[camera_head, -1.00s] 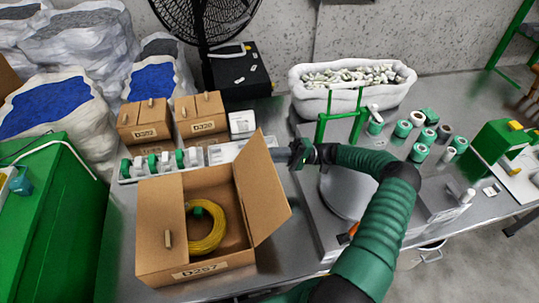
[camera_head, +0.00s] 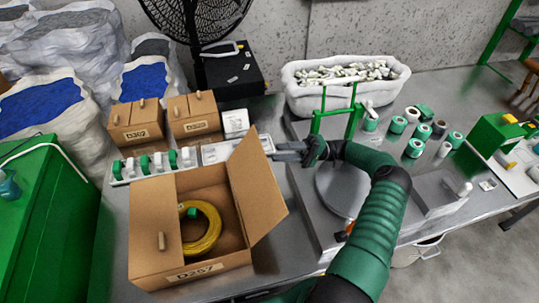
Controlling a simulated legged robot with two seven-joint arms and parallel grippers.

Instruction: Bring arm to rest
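My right arm (camera_head: 370,235) comes in from the bottom and reaches up over the table. Its gripper (camera_head: 280,152) is just right of the raised flap of an open cardboard box (camera_head: 150,235) labelled D257. Its two grey fingers point left and look apart, with nothing visible between them. A coil of yellow cable (camera_head: 207,240) lies inside the box, with a green piece (camera_head: 192,212) on it. No blue cable shows. My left gripper is not in view.
A green frame (camera_head: 338,115) and a round grey plate (camera_head: 342,190) stand close to the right arm. A white bin (camera_head: 350,95) of small parts is behind. Closed boxes (camera_head: 135,122) and a strip of green and white spools (camera_head: 150,163) lie left. Green rolls (camera_head: 414,147) sit right.

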